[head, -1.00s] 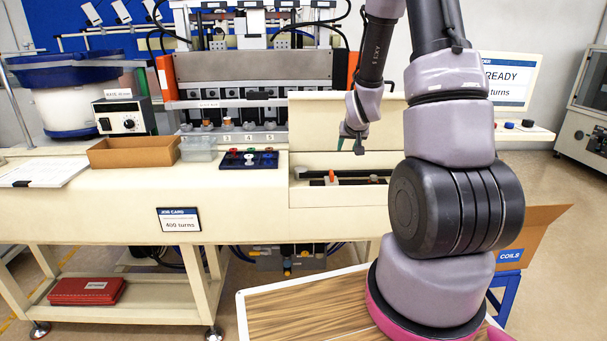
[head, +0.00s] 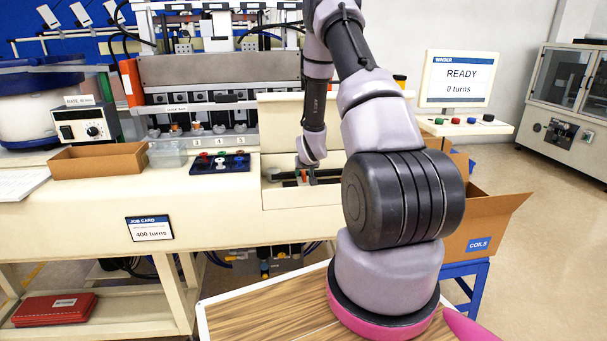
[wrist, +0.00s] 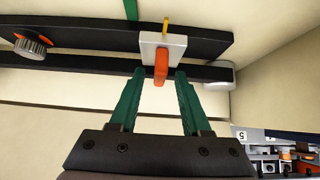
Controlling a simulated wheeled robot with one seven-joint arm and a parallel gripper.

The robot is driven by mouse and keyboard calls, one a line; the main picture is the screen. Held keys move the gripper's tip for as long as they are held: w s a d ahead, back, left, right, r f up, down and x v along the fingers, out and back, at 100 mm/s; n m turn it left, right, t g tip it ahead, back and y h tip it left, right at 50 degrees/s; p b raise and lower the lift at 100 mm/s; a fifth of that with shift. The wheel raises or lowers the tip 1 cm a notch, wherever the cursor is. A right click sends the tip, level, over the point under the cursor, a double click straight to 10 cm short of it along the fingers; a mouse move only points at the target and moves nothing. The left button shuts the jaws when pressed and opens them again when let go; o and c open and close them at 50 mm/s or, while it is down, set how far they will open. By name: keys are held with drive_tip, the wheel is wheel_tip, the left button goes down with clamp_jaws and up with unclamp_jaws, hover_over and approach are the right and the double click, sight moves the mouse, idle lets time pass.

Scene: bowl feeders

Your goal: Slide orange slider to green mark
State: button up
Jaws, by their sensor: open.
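The orange slider (wrist: 161,66) is an orange tab on a pale block with a yellow pointer, riding a dark rail (wrist: 95,38) in the wrist view. A green mark (wrist: 131,9) lies on the rail's upper edge, to the left of the slider. My gripper (wrist: 158,80) is open, with one green finger on each side of the orange tab and gaps visible. In the head view my gripper (head: 308,178) is down in the recess of the bench, where the orange tab (head: 304,174) barely shows.
In the head view a raised panel (head: 285,120) stands behind the recess.

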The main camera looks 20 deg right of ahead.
drive_tip(key=shift+w+d+f, duration=0.1)
drive_tip(key=shift+w+f, duration=0.15)
drive_tip(key=shift+f, duration=0.05)
clamp_jaws()
idle(1.3)
